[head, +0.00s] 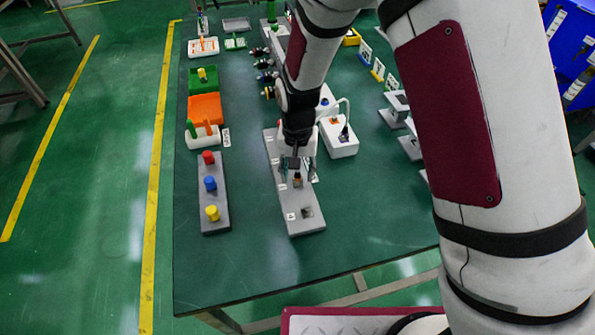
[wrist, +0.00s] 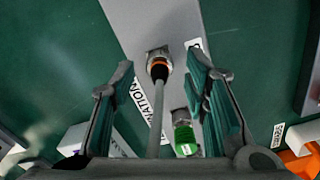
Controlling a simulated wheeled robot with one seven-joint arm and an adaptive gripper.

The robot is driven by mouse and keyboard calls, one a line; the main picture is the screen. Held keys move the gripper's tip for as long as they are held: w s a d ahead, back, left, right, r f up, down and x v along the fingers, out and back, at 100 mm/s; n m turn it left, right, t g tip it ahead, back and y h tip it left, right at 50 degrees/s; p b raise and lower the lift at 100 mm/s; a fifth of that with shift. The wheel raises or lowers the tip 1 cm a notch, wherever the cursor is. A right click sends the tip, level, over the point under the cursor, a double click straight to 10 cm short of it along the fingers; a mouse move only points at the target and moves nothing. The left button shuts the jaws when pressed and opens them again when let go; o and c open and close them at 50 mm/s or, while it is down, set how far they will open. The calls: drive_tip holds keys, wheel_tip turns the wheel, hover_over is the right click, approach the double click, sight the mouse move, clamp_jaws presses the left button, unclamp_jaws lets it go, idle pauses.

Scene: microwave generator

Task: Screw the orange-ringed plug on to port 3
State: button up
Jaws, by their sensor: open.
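The orange-ringed plug (wrist: 158,72) sits at a metal port (wrist: 157,53) on the grey panel (wrist: 150,20) in the wrist view. A grey cable runs back from it between my fingers. I cannot tell whether its ring is threaded on. My gripper (wrist: 160,65) is open, with a finger on each side of the plug and a gap to both. A green plug (wrist: 185,138) is on the panel closer to the palm. In the head view my gripper (head: 298,172) is over the panel (head: 306,228). The port number beside the plug is unreadable.
A grey board with red, blue and yellow knobs (head: 211,184) lies left of the panel. A white box with a cable (head: 341,146) stands right of it. Orange and green trays (head: 205,108) are further back. The table front (head: 260,265) is clear.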

wheel_tip(320, 180, up, 12)
drive_tip(key=shift+f, duration=0.2)
idle(0.5)
drive_tip(key=s+d+r+t, duration=0.1)
drive_tip(key=s+d+r, duration=0.3)
drive_tip(key=d+r, duration=0.3)
drive_tip(key=s+d+r+t, duration=0.1)
drive_tip(key=s+d+r, duration=0.35)
drive_tip(key=r, duration=0.35)
drive_tip(key=s+d+r+t, duration=0.1)
drive_tip(key=s+d+r, duration=0.1)
drive_tip(key=s+d, duration=0.2)
drive_tip(key=s+d+r+t, duration=0.1)
drive_tip(key=s+d, duration=0.4)
drive_tip(key=s, duration=0.5)
drive_tip(key=shift+r+n, duration=0.35)
drive_tip(key=shift+n, duration=0.05)
